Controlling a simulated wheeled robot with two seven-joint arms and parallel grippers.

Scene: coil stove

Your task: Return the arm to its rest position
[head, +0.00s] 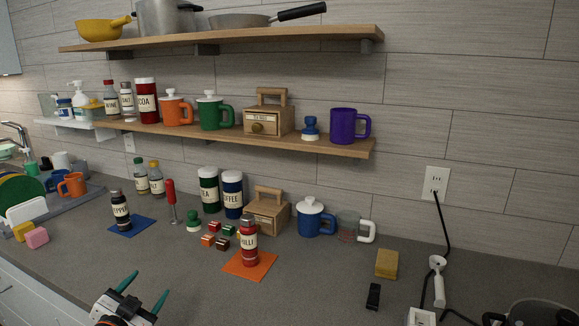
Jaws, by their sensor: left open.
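My left gripper (143,294) is at the bottom left of the head view, over the front part of the grey counter (200,270). Its two teal fingertips are spread apart with nothing between them. It touches none of the jars or blocks. My right gripper is not in the head view. Beyond the left gripper, a pepper jar (121,214) stands on a blue mat (146,222), and a red-labelled chilli jar (249,247) stands on an orange mat (240,269).
Small coloured cubes (222,243), a wooden box (267,215) and a blue mug (315,219) stand towards the wall. A white corded device (438,278) and a dark pot (540,313) are at right. Two shelves (340,147) hang above. The front middle counter is clear.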

